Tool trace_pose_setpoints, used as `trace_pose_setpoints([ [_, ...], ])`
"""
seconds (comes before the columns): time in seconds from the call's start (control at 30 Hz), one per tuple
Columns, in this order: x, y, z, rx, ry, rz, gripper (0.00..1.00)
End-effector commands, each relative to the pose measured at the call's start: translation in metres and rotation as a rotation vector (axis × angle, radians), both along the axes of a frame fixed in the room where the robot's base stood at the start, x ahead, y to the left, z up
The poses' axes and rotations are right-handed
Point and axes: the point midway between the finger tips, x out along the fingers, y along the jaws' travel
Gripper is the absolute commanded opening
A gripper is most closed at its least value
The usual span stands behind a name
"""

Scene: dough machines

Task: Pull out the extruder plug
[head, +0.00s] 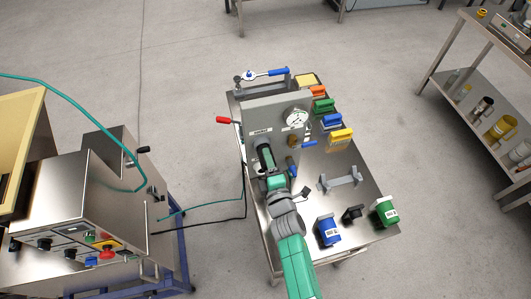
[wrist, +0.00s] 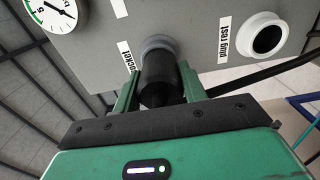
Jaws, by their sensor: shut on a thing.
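The black extruder plug (wrist: 160,80) stands in the middle of the wrist view, between the two green fingers of my gripper (wrist: 160,92). My gripper is shut on it. The plug's far end meets a grey ring (wrist: 156,43) on the grey panel (wrist: 205,25), beside a label partly hidden by the finger and reading "...ocket". How deep the plug sits in the ring cannot be seen. In the head view my gripper (head: 267,168) is at the front of the machine (head: 270,115).
A pressure gauge (head: 296,117) is on the panel. A red-handled lever (head: 228,120) sticks out at the left. The steel table (head: 345,215) bears a grey bracket (head: 340,183), a blue container (head: 328,230) and a green container (head: 385,211). Coloured bins (head: 325,108) line the right of the machine.

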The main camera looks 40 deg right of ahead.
Motion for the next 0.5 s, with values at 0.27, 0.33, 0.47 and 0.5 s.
trace_pose_setpoints([
  [0.27, -0.007, 0.004, 0.001, 0.000, -0.001, 0.001, 0.14],
  [0.33, -0.011, 0.007, 0.001, 0.000, -0.001, 0.001, 0.14],
  [0.47, -0.018, 0.010, 0.001, 0.000, 0.000, 0.001, 0.14],
  [0.5, -0.020, 0.011, 0.001, 0.000, -0.001, 0.001, 0.14],
])
